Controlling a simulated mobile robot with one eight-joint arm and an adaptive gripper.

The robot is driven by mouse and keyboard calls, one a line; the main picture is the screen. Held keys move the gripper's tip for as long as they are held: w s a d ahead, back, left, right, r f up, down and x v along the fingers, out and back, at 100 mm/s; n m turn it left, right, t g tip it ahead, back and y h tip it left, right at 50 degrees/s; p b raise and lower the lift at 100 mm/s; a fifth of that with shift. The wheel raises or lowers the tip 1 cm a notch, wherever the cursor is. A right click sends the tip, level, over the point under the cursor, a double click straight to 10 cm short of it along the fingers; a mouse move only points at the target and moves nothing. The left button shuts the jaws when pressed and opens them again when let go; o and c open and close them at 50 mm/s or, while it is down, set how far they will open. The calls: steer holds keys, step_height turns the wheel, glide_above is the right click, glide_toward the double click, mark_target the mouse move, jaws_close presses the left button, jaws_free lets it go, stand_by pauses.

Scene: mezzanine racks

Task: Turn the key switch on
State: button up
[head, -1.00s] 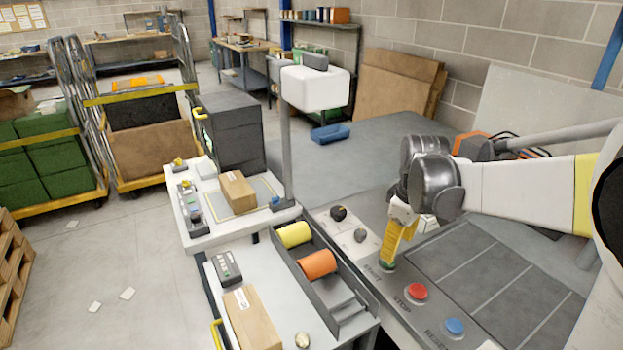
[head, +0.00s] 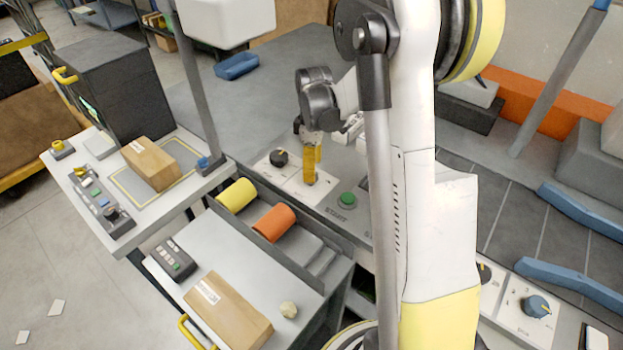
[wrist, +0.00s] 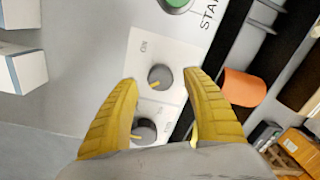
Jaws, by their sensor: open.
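The key switch (wrist: 160,77) is a small grey round knob with a yellow mark, on a white plate labelled ON. In the wrist view it shows between my two yellow fingertips, with a gap on both sides. My gripper (wrist: 160,80) is open and empty. In the head view my gripper (head: 310,181) points down over the panel, over the white plate beside the START button, and hides the key switch. Whether the fingertips are level with the knob I cannot tell.
A black knob (head: 278,157) sits close to my gripper on one side, the green START button (head: 347,199) on the other. A tray with a yellow roll (head: 236,194) and an orange roll (head: 274,222) stands beside the panel. My arm hides part of the panel.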

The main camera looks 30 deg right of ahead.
step_height(320, 180, down, 3)
steer(key=shift+a+f+b, duration=0.1)
steer(key=shift+b, duration=0.3)
steer(key=c, duration=1.2)
